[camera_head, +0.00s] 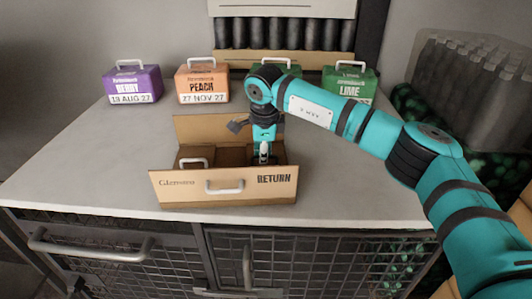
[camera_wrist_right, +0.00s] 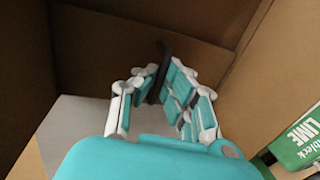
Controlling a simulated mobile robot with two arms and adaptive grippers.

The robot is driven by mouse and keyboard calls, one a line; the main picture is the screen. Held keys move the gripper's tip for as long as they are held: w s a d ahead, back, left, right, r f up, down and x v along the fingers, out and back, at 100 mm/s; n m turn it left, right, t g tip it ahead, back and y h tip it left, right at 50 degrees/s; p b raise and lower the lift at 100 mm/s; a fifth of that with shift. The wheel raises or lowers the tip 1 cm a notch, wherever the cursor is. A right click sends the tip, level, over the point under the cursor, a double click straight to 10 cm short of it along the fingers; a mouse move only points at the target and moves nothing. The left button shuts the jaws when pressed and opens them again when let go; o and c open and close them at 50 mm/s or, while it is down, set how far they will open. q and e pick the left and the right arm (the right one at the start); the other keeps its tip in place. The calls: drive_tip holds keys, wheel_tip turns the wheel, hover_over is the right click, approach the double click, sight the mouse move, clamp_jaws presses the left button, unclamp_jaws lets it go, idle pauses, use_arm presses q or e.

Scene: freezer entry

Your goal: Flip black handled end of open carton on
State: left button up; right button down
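An open brown cardboard carton (camera_head: 170,187) marked RETURN stands near the front of the counter. Its front wall has a white handle (camera_head: 224,187), and a second white handle (camera_head: 193,163) shows inside at the left. My right gripper (camera_head: 264,158) points down into the right half of the carton. In the right wrist view, a black handle (camera_wrist_right: 165,50) against brown cardboard lies between the fingertips of my right gripper (camera_wrist_right: 161,72), which look closed on it. The handle's lower part is hidden by the fingers. My left gripper is not in view.
On the grey counter (camera_head: 90,170) behind the carton stand a purple box (camera_head: 133,84), an orange box (camera_head: 202,84), a green box (camera_head: 290,69) partly behind my arm, and a green LIME box (camera_head: 349,80). The counter is clear left of the carton.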

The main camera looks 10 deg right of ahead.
drive_tip(key=shift+f, duration=0.15)
idle(0.3)
drive_tip(key=c, duration=1.4)
unclamp_jaws()
drive_tip(key=shift+a, duration=0.1)
drive_tip(key=r, duration=0.4)
drive_tip(key=s+r, duration=0.1)
drive_tip(key=r, duration=0.3)
drive_tip(key=s+r, duration=0.1)
drive_tip(key=r, duration=0.2)
drive_tip(key=shift+s+a+r, duration=0.15)
drive_tip(key=shift+a+r, duration=0.15)
drive_tip(key=shift+r, duration=0.1)
